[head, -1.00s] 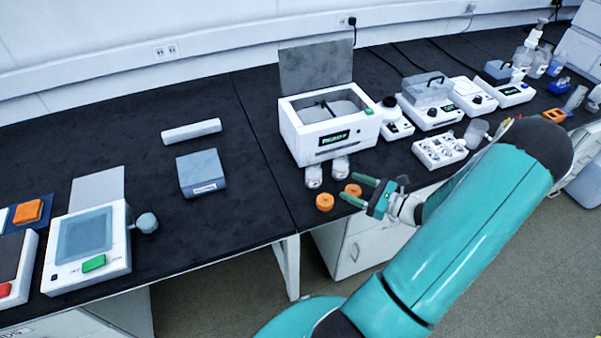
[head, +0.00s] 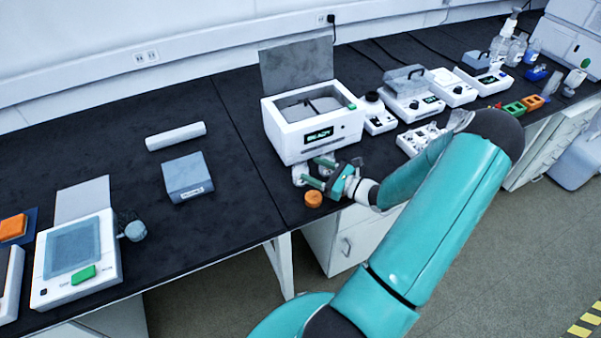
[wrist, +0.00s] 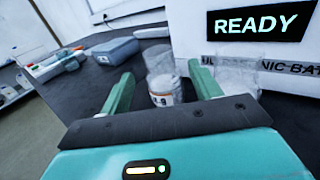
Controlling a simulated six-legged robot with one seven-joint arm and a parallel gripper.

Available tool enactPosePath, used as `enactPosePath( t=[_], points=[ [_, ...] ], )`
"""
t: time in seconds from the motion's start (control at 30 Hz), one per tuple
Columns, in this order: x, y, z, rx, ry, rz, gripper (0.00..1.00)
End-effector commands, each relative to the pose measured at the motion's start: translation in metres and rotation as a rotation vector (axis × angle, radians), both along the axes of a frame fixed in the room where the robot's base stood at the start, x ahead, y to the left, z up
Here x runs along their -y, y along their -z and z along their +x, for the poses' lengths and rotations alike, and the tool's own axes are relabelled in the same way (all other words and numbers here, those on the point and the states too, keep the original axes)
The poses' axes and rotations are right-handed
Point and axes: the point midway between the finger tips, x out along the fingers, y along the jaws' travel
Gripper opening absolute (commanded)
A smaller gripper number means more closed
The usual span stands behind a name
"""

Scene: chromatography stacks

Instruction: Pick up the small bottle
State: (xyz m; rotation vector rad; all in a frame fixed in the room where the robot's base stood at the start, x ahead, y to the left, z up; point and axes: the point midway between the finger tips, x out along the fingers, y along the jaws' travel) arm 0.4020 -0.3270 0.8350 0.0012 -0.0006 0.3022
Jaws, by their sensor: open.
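A small clear bottle with a white label (wrist: 164,98) stands upright on the dark bench, between and beyond the fingers of my gripper (wrist: 161,72) in the wrist view. In the head view, the left bottle (head: 298,176) shows beside my gripper (head: 311,171), partly covered by a finger. A second clear bottle (wrist: 238,68) stands to the right, outside the right finger, close to the white bath. My gripper is open, with nothing held. I cannot tell how far the fingertips are from the bottle.
A white bath (head: 313,140) reading READY stands right behind the bottles. An orange cap (head: 313,199) lies near the front edge. A grey-blue box (head: 187,177) and a white roll (head: 176,136) lie to the left. The bench between is clear.

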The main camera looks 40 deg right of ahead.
Motion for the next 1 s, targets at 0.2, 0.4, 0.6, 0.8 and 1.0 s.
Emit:
enactPosePath(
  t=[0.2, 0.4, 0.6, 0.8, 1.0],
  points=[
    [-0.011, 0.001, 0.032, 0.001, -0.002, -0.001, 0.63],
    [-0.011, 0.0, 0.034, 0.0, -0.001, -0.001, 0.63],
    [-0.011, 0.0, 0.033, 0.0, -0.001, -0.001, 0.32],
    [-0.011, 0.001, 0.033, 0.0, -0.001, -0.001, 0.12],
    [-0.011, 0.001, 0.033, -0.002, -0.001, -0.001, 0.11]
  ],
)
